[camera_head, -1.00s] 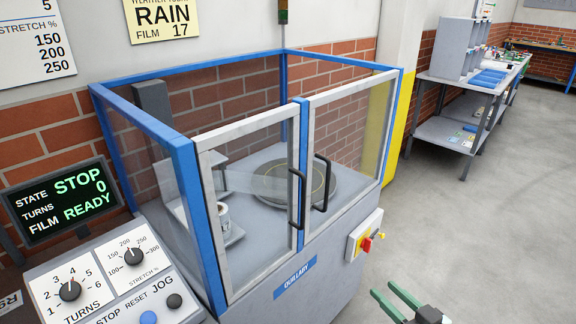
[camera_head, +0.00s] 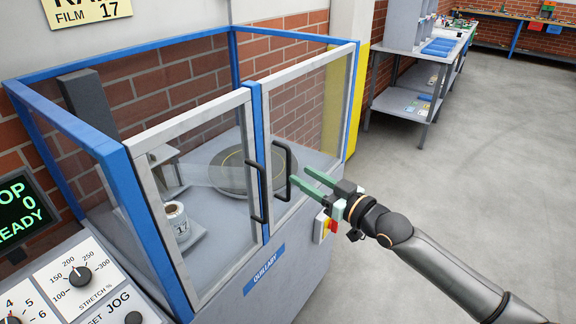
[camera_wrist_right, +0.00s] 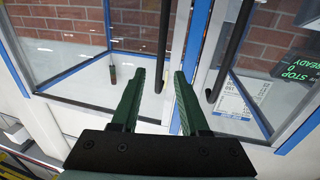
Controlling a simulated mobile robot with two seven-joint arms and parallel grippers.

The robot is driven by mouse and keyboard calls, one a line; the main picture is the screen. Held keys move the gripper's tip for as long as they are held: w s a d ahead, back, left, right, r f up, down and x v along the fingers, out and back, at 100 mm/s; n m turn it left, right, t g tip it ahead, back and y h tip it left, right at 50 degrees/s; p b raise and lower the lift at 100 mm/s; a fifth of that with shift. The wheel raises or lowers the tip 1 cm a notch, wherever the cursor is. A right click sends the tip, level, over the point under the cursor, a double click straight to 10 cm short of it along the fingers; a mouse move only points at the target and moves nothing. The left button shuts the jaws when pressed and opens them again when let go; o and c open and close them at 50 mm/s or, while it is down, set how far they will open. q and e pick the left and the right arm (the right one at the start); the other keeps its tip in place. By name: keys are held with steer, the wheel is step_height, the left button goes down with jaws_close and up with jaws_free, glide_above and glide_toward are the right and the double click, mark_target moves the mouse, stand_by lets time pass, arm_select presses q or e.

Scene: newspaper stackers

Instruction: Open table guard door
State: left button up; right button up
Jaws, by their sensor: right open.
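The guard has two clear doors in pale frames. The left door (camera_head: 205,125) and right door (camera_head: 308,70) both look shut, with a blue post (camera_head: 259,150) between them. Each has a black vertical bar handle: the left door handle (camera_head: 254,190) and the right door handle (camera_head: 286,170). My right gripper (camera_head: 298,175) is open, its green fingers pointing at the right door handle. In the right wrist view, that handle (camera_wrist_right: 164,35) lines up between the open fingers (camera_wrist_right: 159,76); I cannot tell whether they touch it. My left gripper is not in view.
A turntable (camera_head: 228,187) and a film roll (camera_head: 177,222) sit inside the guard. A red and yellow switch box (camera_head: 322,228) is below my right gripper. The control panel (camera_head: 110,290) is at lower left. The floor (camera_head: 470,190) to the right is clear.

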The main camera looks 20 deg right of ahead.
steer(key=shift+x, duration=3.05)
steer(key=shift+c, duration=0.4)
jaws_close()
